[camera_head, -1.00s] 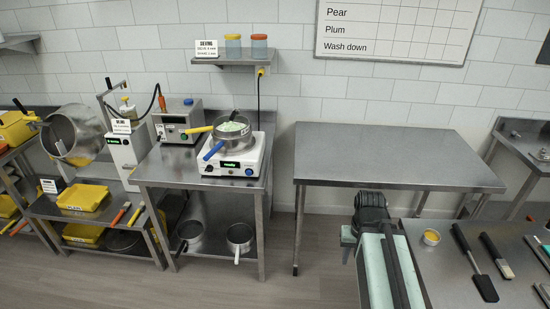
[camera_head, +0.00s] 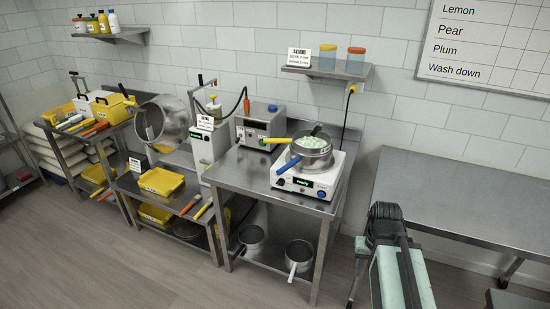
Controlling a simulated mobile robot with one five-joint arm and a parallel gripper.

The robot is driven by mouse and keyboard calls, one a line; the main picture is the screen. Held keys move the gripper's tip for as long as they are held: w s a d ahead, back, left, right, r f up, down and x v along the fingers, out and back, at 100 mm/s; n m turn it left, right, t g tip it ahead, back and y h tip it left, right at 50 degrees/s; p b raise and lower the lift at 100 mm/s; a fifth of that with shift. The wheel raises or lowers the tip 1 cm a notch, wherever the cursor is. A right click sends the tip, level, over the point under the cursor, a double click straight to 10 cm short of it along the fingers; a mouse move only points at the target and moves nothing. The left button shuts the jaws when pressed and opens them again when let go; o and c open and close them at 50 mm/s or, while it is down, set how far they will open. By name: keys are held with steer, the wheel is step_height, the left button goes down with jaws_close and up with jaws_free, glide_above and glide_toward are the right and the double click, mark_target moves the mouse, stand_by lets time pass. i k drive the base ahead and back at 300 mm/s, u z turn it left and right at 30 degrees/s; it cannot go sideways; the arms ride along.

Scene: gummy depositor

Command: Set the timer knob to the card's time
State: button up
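A white countertop unit (camera_head: 309,181) on the middle steel table has a lit green display and a blue knob (camera_head: 321,194) on its front. A round steel sieve or pan (camera_head: 313,149) with pale green contents sits on top of it. A grey box (camera_head: 260,127) behind it to the left has a small display and controls. I cannot tell which knob is the timer knob. A white card (camera_head: 299,58) stands on the wall shelf, and another white card (camera_head: 205,122) is on the machine to the left; their small print is unreadable. My arm is folded at lower right; its fingertips do not show.
A bare steel table (camera_head: 465,205) stands at the right. A tilted steel drum (camera_head: 165,122) and a low table with a yellow tray (camera_head: 160,181) stand left. Pots (camera_head: 299,255) sit on the lower shelf. The floor (camera_head: 120,270) at front left is clear.

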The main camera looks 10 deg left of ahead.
mark_target(281, 181)
steer(key=u, duration=0.9)
steer(key=i, duration=1.5)
steer(key=u, duration=0.75)
steer(key=k, duration=0.8)
steer(key=u, duration=0.15)
steer(key=i, duration=0.95)
steer(key=z, duration=0.05)
steer(key=k, duration=1.05)
steer(key=u, duration=0.6)
